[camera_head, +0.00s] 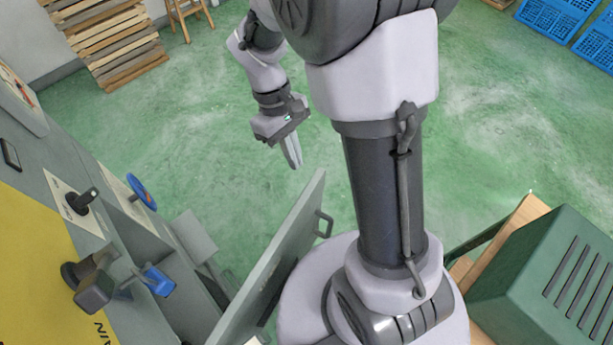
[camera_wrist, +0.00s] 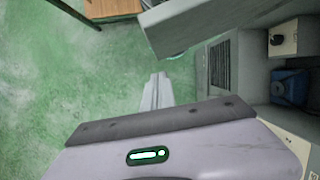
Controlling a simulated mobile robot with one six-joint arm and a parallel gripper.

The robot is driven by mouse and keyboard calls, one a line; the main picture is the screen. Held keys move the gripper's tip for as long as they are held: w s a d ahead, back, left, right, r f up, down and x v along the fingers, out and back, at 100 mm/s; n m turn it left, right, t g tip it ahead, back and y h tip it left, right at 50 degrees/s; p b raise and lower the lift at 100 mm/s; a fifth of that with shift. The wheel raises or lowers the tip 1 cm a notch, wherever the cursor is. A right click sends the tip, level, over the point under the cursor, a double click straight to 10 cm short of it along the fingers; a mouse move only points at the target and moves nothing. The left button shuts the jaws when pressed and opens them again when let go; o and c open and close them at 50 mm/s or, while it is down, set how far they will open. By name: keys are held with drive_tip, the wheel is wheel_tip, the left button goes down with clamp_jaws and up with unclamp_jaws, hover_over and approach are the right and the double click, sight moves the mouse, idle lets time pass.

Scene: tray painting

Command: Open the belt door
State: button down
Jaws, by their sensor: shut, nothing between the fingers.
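The belt door (camera_head: 268,262) is a flat grey panel with a bar handle (camera_head: 323,224) on its outer face. It stands swung out from the grey machine (camera_head: 165,262), at a wide angle to it. In the wrist view the door (camera_wrist: 215,22) crosses the top as a grey slab, and the machine's side (camera_wrist: 244,70) shows at the right. My gripper (camera_head: 293,160) is shut and empty, pointing down above the floor, beyond the door's far edge and apart from the handle. Its fingers also show in the wrist view (camera_wrist: 158,85), clear of the door.
A green slatted box (camera_head: 560,265) stands at the right. Stacked pallets (camera_head: 110,45) and blue crates (camera_head: 555,18) lie far back. Green floor between is clear.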

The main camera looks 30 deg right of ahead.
drive_tip(key=s+d+f+n+t+b, duration=0.1)
drive_tip(key=s+f+n+b, duration=0.1)
drive_tip(key=f, duration=0.5)
drive_tip(key=shift+s+f+h+b, duration=0.3)
drive_tip(key=shift+s+b, duration=0.5)
drive_tip(key=shift+s, duration=0.4)
drive_tip(key=shift+d+r, duration=0.1)
drive_tip(key=shift+m, duration=0.7)
drive_tip(key=shift+s+d, duration=0.5)
drive_tip(key=shift+s, duration=0.25)
drive_tip(key=shift+s+d, duration=0.45)
drive_tip(key=shift+s, duration=0.25)
drive_tip(key=shift+s+d, duration=0.5)
drive_tip(key=shift+s, duration=0.25)
